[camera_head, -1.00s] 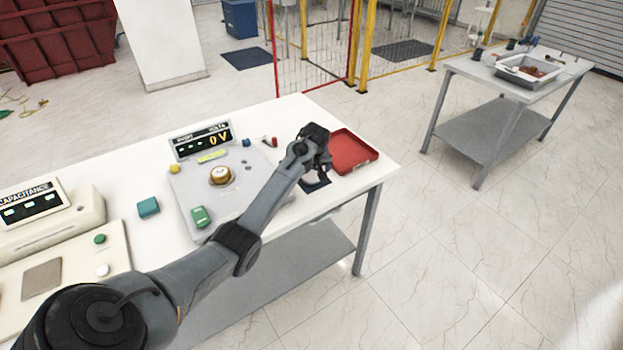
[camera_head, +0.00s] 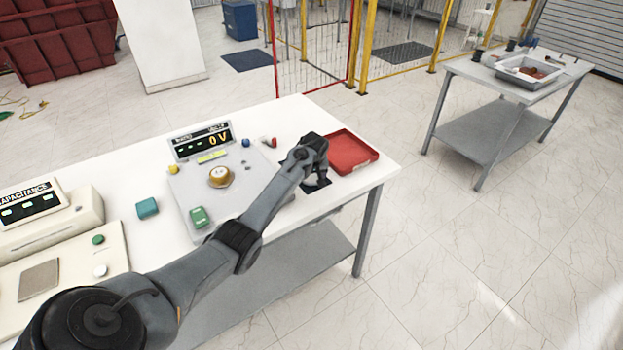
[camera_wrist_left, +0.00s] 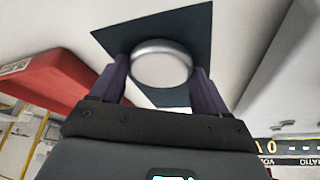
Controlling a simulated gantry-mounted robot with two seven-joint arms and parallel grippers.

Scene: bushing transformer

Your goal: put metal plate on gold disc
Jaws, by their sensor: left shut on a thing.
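The metal plate (camera_wrist_left: 160,66) is a round silver disc between the two fingers of my left gripper (camera_head: 318,181) in the left wrist view. The fingers are shut on its sides. A dark blue square mat (camera_wrist_left: 200,22) lies under or behind the plate; I cannot tell whether the plate still touches it. In the head view the gripper is low over this mat, at the table's right part, and hides the plate. The gold disc (camera_head: 221,176) sits on the grey tester (camera_head: 185,189), left of the gripper. My right gripper is not in view.
A red tray (camera_head: 354,152) stands just right of the gripper. The tester's display (camera_head: 203,141) reads 0 V. A green block (camera_head: 199,217) and a teal block (camera_head: 148,208) are near it. The capacitance meter (camera_head: 40,210) stands at the left.

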